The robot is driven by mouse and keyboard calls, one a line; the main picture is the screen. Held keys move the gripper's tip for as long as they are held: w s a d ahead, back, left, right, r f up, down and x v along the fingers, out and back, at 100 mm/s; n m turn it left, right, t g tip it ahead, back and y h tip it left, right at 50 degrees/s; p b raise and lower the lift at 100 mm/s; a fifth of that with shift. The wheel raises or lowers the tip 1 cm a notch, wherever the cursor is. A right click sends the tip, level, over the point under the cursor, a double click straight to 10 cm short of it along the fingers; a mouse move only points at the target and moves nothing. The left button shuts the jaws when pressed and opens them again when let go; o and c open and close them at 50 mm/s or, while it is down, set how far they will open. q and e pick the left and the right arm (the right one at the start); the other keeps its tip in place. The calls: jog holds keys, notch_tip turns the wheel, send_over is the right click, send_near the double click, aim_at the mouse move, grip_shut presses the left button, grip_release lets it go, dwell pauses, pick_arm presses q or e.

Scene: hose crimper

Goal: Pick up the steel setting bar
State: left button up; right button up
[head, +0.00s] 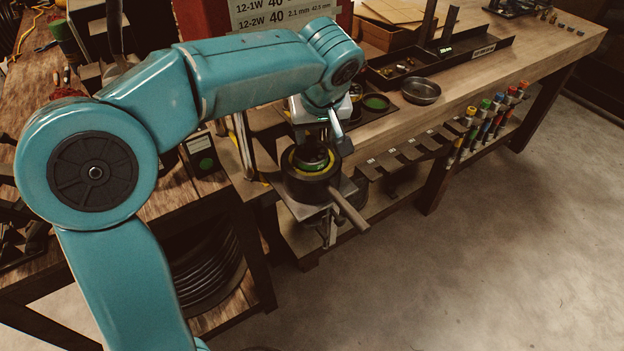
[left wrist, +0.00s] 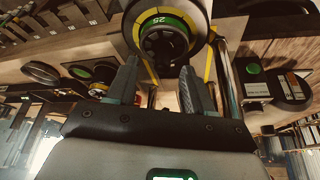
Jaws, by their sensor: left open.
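A bar (head: 348,210) juts out to the lower right from the dark round crimper head (head: 312,190) at the bench corner. It looks like the steel setting bar, but I cannot be sure. The head has a yellow and green ring with a black centre. My left gripper (head: 336,140) is above the head, pointing down, and is partly hidden by its own wrist. In the left wrist view its two fingers (left wrist: 160,72) are apart with nothing between them. The ring dial (left wrist: 163,35), marked 25, shows beyond the fingertips. My right gripper is not in view.
A steel bowl (head: 421,91) and a dark tray (head: 385,75) stand on the bench behind. Colour-capped tools (head: 490,115) hang along its front edge beside empty slots (head: 410,150). A sign box (head: 285,15) stands at the back. The floor (head: 480,260) at right is clear.

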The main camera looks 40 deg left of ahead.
aim_at(312, 137)
pick_arm(q)
jog(key=x, duration=0.2)
jog(key=a+x, duration=0.1)
jog(key=x, duration=0.1)
jog(key=shift+p, duration=0.3)
jog(key=shift+w+d, duration=0.15)
jog(key=shift+d, duration=0.05)
jog(key=shift+f, duration=0.1)
jog(key=c, duration=0.4)
jog(key=shift+a, duration=0.2)
grip_shut()
jog(key=shift+d, duration=0.1)
